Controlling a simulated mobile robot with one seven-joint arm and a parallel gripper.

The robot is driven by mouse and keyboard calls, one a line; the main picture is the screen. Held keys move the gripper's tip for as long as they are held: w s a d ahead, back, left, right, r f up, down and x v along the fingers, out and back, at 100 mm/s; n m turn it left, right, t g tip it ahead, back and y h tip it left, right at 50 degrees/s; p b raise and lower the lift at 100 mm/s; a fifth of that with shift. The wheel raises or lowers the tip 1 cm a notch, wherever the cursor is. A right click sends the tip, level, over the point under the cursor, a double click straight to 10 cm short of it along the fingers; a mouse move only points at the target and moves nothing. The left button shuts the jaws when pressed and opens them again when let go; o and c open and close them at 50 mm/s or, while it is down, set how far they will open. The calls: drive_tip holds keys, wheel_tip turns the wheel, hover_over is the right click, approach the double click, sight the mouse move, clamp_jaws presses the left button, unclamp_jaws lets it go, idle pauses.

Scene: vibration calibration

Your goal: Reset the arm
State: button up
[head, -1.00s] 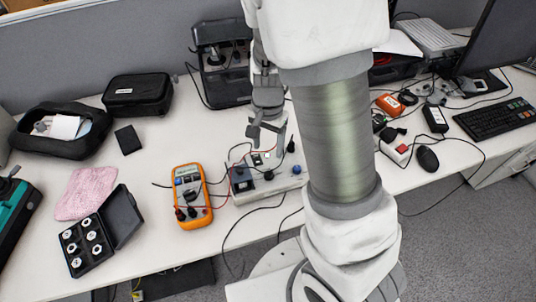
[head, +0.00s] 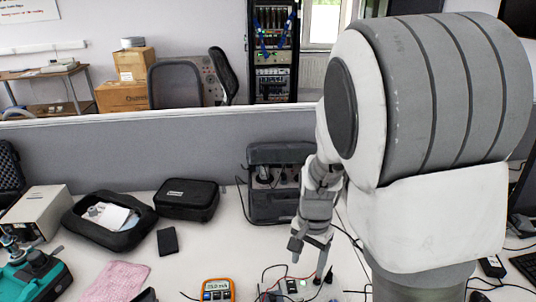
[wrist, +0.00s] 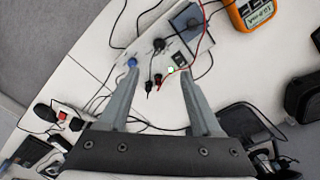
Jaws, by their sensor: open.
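My gripper (head: 308,258) is in the head view, right of centre, above the white table and pointing down. In the wrist view my gripper (wrist: 158,75) shows two grey fingers spread apart with nothing between them. A light-coloured control box (wrist: 165,45) with knobs, plugs and red and black leads lies below and beyond the fingertips. The same control box (head: 290,291) shows only in part at the bottom of the head view. My arm covers much of the right side of the head view.
An orange multimeter (head: 217,290) lies left of the control box. A black case (head: 187,199), an open black pouch (head: 75,225) and a pink cloth (head: 117,281) lie further left. A dark machine (head: 262,205) stands behind my gripper, near the grey partition (head: 130,150).

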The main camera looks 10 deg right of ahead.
drive_tip(key=s+r+n+t, duration=0.2)
drive_tip(key=s+r+n, duration=0.2)
drive_tip(key=s+r, duration=0.3)
drive_tip(key=s+r+n+t, duration=0.3)
drive_tip(key=s+r, duration=0.3)
drive_tip(key=r, duration=0.5)
drive_tip(key=shift+s+d+r+n+t, duration=0.15)
drive_tip(key=shift+s+r+n+t, duration=0.2)
drive_tip(key=shift+n, duration=0.45)
